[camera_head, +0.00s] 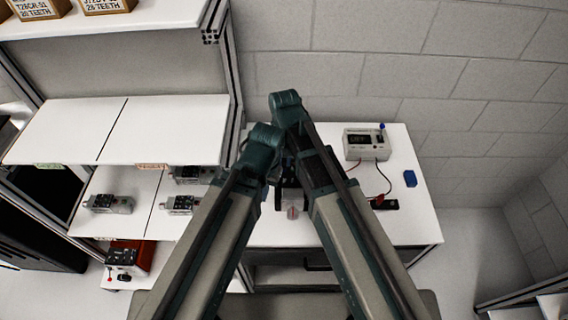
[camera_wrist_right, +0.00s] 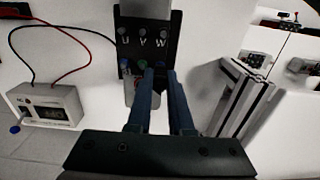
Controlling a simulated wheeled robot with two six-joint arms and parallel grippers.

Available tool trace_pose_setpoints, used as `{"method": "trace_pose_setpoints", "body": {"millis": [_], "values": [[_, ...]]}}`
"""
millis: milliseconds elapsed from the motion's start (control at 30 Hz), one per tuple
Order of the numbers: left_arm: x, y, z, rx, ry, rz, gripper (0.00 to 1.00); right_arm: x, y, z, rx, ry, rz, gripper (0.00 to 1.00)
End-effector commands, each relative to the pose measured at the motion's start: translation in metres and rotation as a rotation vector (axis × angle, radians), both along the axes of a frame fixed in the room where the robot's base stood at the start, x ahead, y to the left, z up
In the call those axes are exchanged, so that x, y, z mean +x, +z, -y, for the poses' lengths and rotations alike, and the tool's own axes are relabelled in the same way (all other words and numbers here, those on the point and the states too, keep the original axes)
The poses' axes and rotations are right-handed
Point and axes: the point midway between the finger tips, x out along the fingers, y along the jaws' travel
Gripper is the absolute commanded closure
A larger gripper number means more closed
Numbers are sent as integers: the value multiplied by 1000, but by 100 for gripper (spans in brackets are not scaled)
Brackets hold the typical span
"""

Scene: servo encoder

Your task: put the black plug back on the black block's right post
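In the head view, the black block (camera_head: 390,204) lies on the table near its right side, with a red plug (camera_head: 378,200) at its left end. Its right end shows no plug. I cannot make out the black plug in either view. In the right wrist view, the two fingers of my right gripper (camera_wrist_right: 161,74) stand apart, with no held thing visible between them. Their tips are close to the coloured posts of a black panel (camera_wrist_right: 145,42) marked U V W. In the head view, my arms hide both grippers' tips.
A grey meter (camera_head: 362,146) with a red and a black lead stands behind the block; it also shows in the right wrist view (camera_wrist_right: 55,107). A shelf unit (camera_head: 160,125) with several motors stands left.

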Motion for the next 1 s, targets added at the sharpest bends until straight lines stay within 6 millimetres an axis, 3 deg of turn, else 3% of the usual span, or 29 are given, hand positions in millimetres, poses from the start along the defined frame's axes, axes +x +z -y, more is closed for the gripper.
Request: {"method": "trace_pose_setpoints", "body": {"millis": [667, 1000], "values": [[0, 1, 0, 0, 0, 0, 100, 0, 1, 0, 0, 0, 0, 100], [0, 14, 0, 0, 0, 0, 100, 0, 14, 0, 0, 0, 0, 100]]}}
